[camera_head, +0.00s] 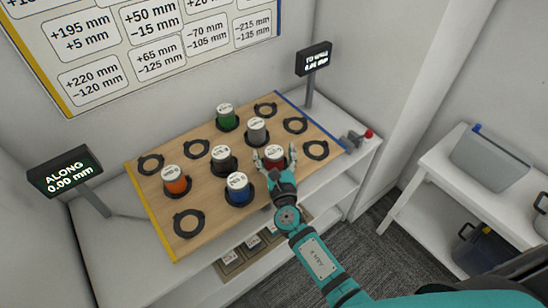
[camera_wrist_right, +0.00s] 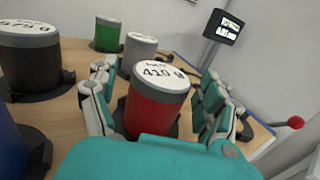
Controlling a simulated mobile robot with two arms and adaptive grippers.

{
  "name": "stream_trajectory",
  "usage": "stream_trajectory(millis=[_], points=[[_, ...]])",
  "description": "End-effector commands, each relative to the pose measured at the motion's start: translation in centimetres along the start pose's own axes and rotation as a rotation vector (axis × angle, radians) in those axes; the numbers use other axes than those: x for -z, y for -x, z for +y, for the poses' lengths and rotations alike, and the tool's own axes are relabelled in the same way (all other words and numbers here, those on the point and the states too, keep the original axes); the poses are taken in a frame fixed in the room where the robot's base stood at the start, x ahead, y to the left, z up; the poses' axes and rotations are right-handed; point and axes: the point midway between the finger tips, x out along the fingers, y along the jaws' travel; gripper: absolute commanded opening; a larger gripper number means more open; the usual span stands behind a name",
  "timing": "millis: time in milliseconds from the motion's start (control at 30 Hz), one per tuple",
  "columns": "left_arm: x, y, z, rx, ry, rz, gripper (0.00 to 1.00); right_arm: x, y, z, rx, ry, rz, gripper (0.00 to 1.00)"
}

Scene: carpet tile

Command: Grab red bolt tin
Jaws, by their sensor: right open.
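The red tin (camera_head: 275,153) stands upright in a dark ring holder at the front right of the wooden board. It has a white lid with printed text, and in the right wrist view the red tin (camera_wrist_right: 156,100) shows a label reading about 410 g. My right gripper (camera_head: 273,161) is open, with its fingers on either side of the red tin. In the wrist view my right gripper's fingers (camera_wrist_right: 155,105) flank the tin; a gap shows on the right, while contact on the left cannot be told. My left gripper is not in view.
Orange (camera_head: 175,180), blue (camera_head: 238,186), dark (camera_head: 222,158), grey (camera_head: 257,131) and green (camera_head: 226,116) tins stand on the wooden board (camera_head: 205,209) among several empty rings. Two display posts flank the board. A red-knobbed lever (camera_head: 367,134) sits at the right.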

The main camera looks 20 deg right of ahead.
Motion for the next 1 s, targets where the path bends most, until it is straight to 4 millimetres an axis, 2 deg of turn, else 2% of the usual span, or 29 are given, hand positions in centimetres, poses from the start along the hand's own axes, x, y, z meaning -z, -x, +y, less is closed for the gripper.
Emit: stream_trajectory(millis=[267,867,1000], points=[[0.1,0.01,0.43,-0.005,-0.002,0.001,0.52,0.04,-0.3,0.02,0.0,-0.001,0.001,0.82],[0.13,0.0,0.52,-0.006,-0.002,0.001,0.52,0.05,-0.26,0.02,0.0,-0.001,0.001,0.03],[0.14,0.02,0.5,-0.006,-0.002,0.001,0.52,-0.12,-0.32,0.02,0.0,-0.001,-0.002,0.02]])
